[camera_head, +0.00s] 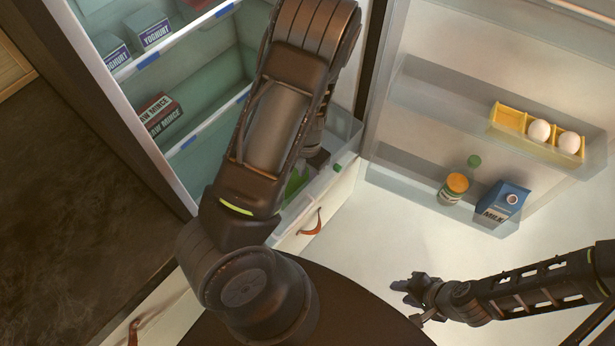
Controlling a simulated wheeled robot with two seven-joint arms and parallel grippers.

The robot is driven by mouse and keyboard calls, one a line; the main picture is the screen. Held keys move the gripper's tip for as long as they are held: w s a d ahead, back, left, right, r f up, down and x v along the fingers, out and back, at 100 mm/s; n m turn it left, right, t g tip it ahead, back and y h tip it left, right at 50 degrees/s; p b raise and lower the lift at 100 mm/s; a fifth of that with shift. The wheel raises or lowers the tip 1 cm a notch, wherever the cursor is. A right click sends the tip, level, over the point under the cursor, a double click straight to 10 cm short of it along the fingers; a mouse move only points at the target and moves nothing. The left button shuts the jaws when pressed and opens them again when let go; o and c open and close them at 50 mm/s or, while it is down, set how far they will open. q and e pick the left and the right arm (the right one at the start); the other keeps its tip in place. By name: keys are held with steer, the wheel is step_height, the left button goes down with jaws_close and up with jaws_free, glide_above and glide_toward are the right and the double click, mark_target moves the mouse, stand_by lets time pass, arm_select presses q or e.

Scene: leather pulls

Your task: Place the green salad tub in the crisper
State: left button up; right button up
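A green item (296,184), which looks like the salad tub, shows in part beside my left forearm, at the crisper drawer. The forearm hides most of it, so I cannot tell whether it rests inside or is held. The crisper (292,215) is a pale drawer at the fridge bottom with a brown leather pull (312,223), and it appears pulled out. My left gripper (318,160) is mostly hidden behind its own arm, with only a dark part showing above the drawer. My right gripper (404,302) is empty, with its fingers apart, low at the right, away from the fridge shelves.
Yoghurt boxes (154,36) and raw mince packs (160,114) stand on the fridge shelves. The open door (430,60) at right holds eggs (538,131), a jar (453,188) and a milk carton (502,204). Another leather pull (133,331) is at lower left.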

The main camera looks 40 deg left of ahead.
arm_select(q)
step_height(320, 180, up, 8)
steer(key=p, duration=0.2)
steer(key=shift+f, duration=0.15)
